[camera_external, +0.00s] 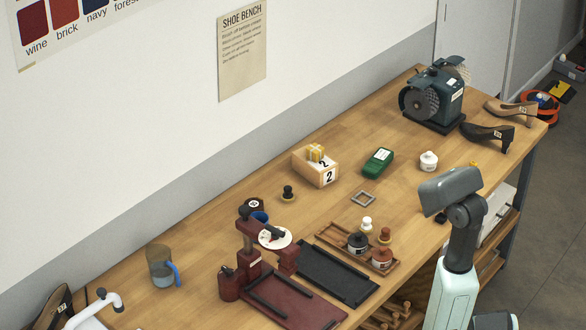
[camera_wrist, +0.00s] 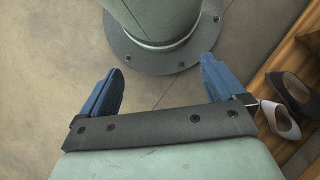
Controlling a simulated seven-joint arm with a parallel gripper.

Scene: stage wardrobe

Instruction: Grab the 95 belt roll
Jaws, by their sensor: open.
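I cannot read the number 95 anywhere, and I cannot tell for sure which thing is the belt roll. A small dark blue round thing with a white label (camera_external: 257,216) stands behind the red press, partly hidden by it; its label is too small to read. My gripper (camera_wrist: 160,64) shows in the wrist view with its two blue fingers wide apart and nothing between them. It points down over the bare floor by my base, away from the bench top. In the external view my arm is at the lower right and its fingers are not visible.
On the bench (camera_external: 215,215) are the red press (camera_external: 285,300), a black tray (camera_external: 337,273), a wooden rack of jars (camera_external: 331,241), a box marked 2 (camera_external: 316,170), a green device (camera_external: 378,162), a grinder (camera_external: 434,95) and heeled shoes (camera_external: 487,134). Shoes sit on a shelf in the wrist view (camera_wrist: 283,122).

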